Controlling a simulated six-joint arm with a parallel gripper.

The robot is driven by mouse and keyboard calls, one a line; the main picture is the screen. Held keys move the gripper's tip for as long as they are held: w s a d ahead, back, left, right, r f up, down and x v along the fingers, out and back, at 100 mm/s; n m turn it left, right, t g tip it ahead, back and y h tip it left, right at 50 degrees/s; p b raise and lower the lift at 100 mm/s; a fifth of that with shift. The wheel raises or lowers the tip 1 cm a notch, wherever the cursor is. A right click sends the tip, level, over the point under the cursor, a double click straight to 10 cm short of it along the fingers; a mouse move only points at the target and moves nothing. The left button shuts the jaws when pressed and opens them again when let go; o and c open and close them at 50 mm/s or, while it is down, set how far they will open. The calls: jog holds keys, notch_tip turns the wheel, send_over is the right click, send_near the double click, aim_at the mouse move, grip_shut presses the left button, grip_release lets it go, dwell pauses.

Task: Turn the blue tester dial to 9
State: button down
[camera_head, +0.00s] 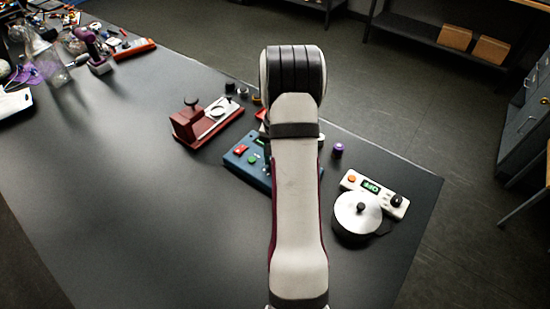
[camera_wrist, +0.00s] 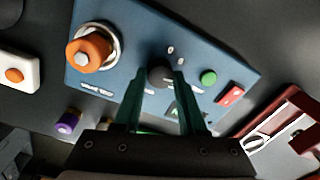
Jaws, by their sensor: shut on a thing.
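The blue tester (camera_head: 240,163) stands on the dark table, partly hidden behind my arm in the head view. Its blue panel (camera_wrist: 128,48) fills the upper middle of the wrist view, tilted in the picture. A dark round dial (camera_wrist: 159,72) sits on it, with small white marks beside it that are too small to read. My gripper (camera_wrist: 158,79) has its two green fingers on either side of this dial, shut on it. The dial's pointer cannot be made out. The panel also carries an orange knob in a silver ring (camera_wrist: 88,54), a green button (camera_wrist: 208,78) and a red button (camera_wrist: 230,95).
A white scale-like device (camera_head: 352,182) with a round metal plate stands right of my arm. A small purple cylinder (camera_head: 337,150) stands near the table's back edge. A dark red device (camera_head: 188,124) is left of the tester. The table's left middle is clear.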

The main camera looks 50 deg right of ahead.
jog(key=shift+c, duration=2.3)
grip_release()
notch_tip(320, 180, up, 16)
jog(key=shift+s, duration=0.3)
jog(key=shift+d+f, duration=0.1)
